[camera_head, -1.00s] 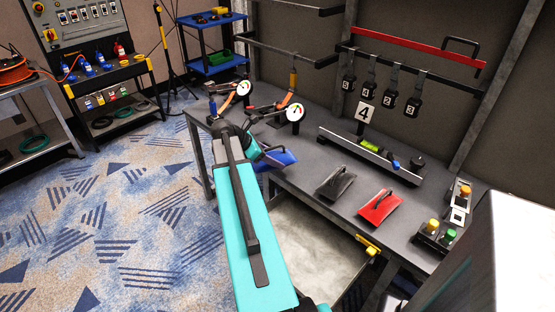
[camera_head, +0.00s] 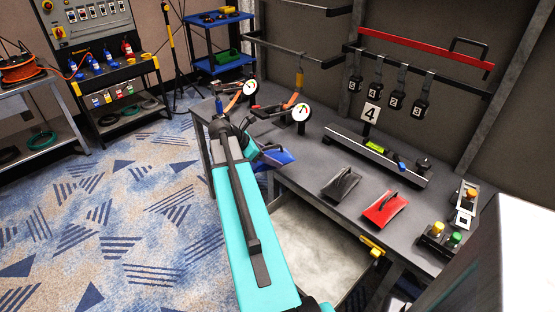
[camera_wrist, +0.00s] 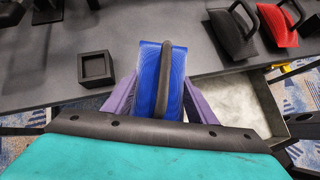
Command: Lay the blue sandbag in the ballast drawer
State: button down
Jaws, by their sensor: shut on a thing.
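The blue sandbag (camera_wrist: 151,72), with a dark strap handle, lies between the purple fingers of my gripper (camera_wrist: 160,88) in the wrist view. The gripper is shut on it. In the head view the sandbag (camera_head: 279,158) shows at the bench's front edge, partly hidden by my gripper (camera_head: 262,150); its height above the bench is hard to judge. The ballast drawer (camera_head: 310,238) is open below the bench front, with a pale, empty-looking floor, partly hidden by my arm. In the wrist view the drawer (camera_wrist: 240,100) lies right of the sandbag.
A grey sandbag (camera_head: 341,184) and a red sandbag (camera_head: 384,208) lie on the bench (camera_head: 310,170). Two dial gauges (camera_head: 300,114) stand behind my gripper. A yellow handle (camera_head: 371,247) is at the drawer's right. A small black square holder (camera_wrist: 96,68) sits left of the sandbag.

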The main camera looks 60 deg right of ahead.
jog(key=w+a+r+n+t+h, duration=0.1)
jog(key=w+a+r+n+t, duration=0.2)
jog(key=w+a, duration=0.8)
jog(key=w+a+r+n+t+h, duration=0.15)
jog(key=w+a+n, duration=0.25)
jog(key=w+a, duration=0.8)
jog(key=w+a+r+n+t+y, duration=0.1)
jog(key=a+n+t, duration=0.2)
jog(key=a, duration=1.3)
jog(key=w+a+r+n+t+y, duration=0.2)
jog(key=a+n+t, duration=0.1)
jog(key=a, duration=1.4)
jog(key=shift+w+n, duration=0.3)
jog(key=shift+n, duration=0.5)
jog(key=shift+s, duration=0.15)
